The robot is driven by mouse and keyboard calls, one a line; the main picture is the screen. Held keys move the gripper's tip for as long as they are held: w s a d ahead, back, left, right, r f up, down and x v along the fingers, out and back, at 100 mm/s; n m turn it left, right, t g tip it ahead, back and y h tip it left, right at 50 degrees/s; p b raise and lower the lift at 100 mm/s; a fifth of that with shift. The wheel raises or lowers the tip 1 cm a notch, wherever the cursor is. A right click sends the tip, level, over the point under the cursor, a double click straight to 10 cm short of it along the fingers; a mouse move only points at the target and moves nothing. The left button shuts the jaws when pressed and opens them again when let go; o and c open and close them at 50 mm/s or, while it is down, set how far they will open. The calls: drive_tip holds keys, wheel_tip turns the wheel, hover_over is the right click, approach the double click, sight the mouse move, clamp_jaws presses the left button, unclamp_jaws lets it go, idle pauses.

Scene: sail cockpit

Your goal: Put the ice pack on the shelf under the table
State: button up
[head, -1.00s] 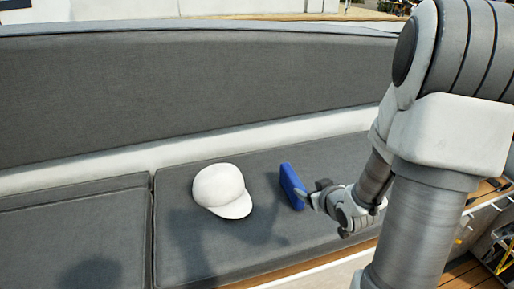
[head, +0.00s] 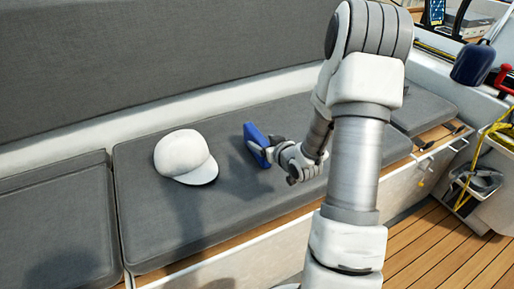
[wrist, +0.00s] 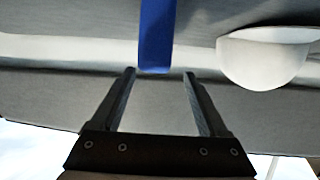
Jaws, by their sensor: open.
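The ice pack is a blue slab (head: 256,143) on the grey seat cushion, right of the white cap in the head view. It appears to stand on edge. My gripper (head: 270,150) is at its right side, and its fingertips partly cover the pack. In the wrist view the blue pack (wrist: 156,38) lies at the top centre, in line with the gap between the two open fingers (wrist: 159,74). The fingers are apart with a gap on each side of the pack; contact is not visible. I see no table or shelf under it.
A white cap (head: 184,154) lies on the cushion (head: 150,222) to the left. The backrest (head: 150,60) rises behind. Wooden deck (head: 440,250) is open at the lower right. A dark blue container (head: 473,63) and a bin with yellow cord (head: 490,185) stand at the right.

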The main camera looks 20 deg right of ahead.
sight(261, 138)
drive_tip(key=x, duration=0.2)
drive_tip(key=b+x, duration=0.1)
drive_tip(key=x, duration=0.1)
drive_tip(key=b+x, duration=0.1)
drive_tip(key=x, duration=0.1)
drive_tip(key=shift+w+d+f, duration=0.1)
drive_tip(key=shift+w+d, duration=0.15)
drive_tip(key=shift+d, duration=0.1)
clamp_jaws()
